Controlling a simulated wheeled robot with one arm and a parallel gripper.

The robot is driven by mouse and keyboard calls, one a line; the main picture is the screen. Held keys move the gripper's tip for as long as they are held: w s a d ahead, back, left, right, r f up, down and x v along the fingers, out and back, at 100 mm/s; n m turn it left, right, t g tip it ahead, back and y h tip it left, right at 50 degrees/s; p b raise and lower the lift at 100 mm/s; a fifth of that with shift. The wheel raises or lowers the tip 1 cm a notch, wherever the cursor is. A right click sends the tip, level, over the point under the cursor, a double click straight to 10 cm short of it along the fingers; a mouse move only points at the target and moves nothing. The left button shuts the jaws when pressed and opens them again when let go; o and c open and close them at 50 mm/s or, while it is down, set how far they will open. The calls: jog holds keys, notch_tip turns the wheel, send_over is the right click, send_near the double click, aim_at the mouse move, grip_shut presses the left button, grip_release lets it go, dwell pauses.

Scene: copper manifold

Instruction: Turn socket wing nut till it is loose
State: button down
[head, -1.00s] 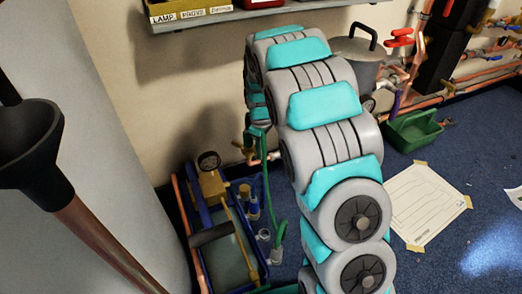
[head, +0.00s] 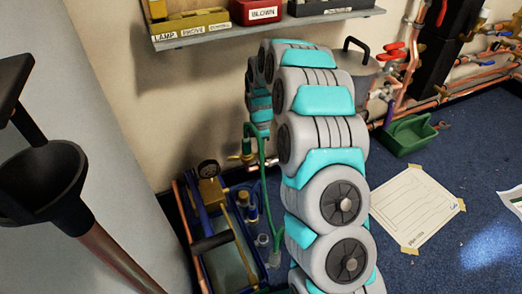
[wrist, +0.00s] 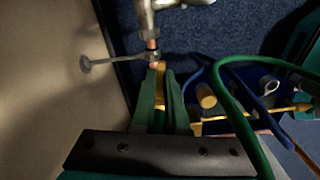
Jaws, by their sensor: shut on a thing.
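In the wrist view my gripper (wrist: 159,78) has its green fingers shut on a small yellow, brass-coloured piece, which looks like the socket wing nut (wrist: 160,88). The fingers hide most of it, so its shape and how tight it is cannot be told. Just beyond the fingertips is a short copper pipe end (wrist: 153,45) under a silver metal fitting (wrist: 172,5). In the head view my arm hides the gripper almost wholly; a brass fitting (head: 246,148) shows by the wall near the arm's far end.
A green hose (wrist: 243,115) loops close on the right of my gripper. The wall (wrist: 50,90) is close on the left. A shelf with boxes (head: 265,28) hangs above.

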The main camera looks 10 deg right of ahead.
jog(key=shift+w+a+n+p, duration=0.2)
jog(key=shift+w+n+p, duration=0.3)
jog(key=shift+n, duration=0.85)
jog(key=shift+w+a+n+p, duration=0.25)
jog(key=shift+w+n, duration=0.3)
jog(key=shift+n, duration=0.75)
jog(key=shift+w+a+n+p, duration=0.15)
jog(key=shift+w+n+p, duration=0.35)
jog(key=shift+n, duration=0.85)
jog(key=shift+w, duration=0.15)
jog(key=c, duration=0.9)
grip_release()
jog(key=shift+a, duration=0.1)
